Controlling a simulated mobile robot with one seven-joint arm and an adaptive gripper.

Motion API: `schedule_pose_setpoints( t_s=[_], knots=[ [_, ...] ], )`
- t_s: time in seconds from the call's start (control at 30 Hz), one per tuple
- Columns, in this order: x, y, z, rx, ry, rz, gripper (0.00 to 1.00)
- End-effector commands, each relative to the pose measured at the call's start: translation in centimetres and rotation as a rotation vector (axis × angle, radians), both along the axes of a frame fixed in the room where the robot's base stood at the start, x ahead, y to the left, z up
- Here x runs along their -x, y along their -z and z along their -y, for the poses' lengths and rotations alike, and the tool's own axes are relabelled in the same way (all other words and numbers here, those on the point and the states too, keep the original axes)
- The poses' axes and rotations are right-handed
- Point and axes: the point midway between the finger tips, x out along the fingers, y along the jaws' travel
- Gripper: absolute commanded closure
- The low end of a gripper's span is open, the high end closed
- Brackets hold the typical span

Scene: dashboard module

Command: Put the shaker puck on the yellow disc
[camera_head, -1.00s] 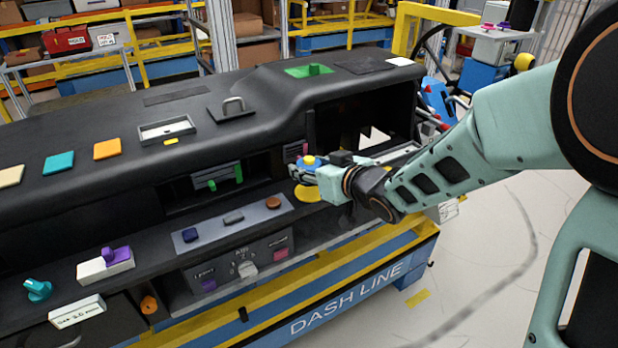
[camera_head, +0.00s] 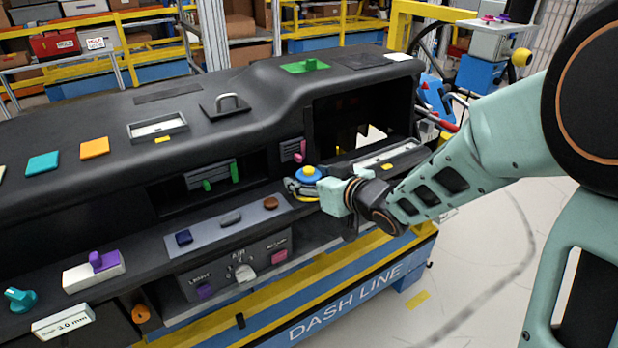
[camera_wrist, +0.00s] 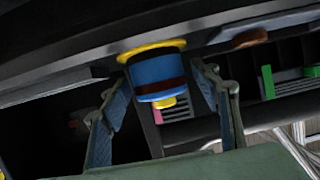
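The shaker puck (camera_head: 307,172) is a blue cylinder with a yellow knob, on the dashboard's lower ledge in the head view. In the wrist view the puck (camera_wrist: 157,70) shows upside down with a dark red band. The yellow disc (camera_wrist: 150,48) lies directly against its base, so the puck appears to sit on it, knob outward. My gripper (camera_wrist: 163,80) is open, with one finger on each side of the puck. A gap shows at the right finger; the left fingertip is very close, and I cannot tell if it touches. In the head view the disc is mostly hidden.
A grey panel (camera_head: 222,228) with a blue, a grey and a brown button lies left of my gripper. An open dark bay (camera_head: 345,115) is behind it. A green-levered vent (camera_head: 212,176) and a white-and-purple block (camera_head: 93,273) are further left.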

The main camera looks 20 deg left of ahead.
Motion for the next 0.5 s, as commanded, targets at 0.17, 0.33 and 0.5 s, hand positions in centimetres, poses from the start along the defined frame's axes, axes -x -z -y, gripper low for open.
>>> schedule_pose_setpoints(
  t_s=[0.17,0.33,0.5],
  knots=[
    [0.0,0.0,0.0,0.000,0.000,0.000,0.43],
    [0.0,-0.6,0.0,0.000,0.000,0.001,0.43],
    [1.4,-1.5,1.8,0.001,0.002,0.002,0.43]
  ],
)
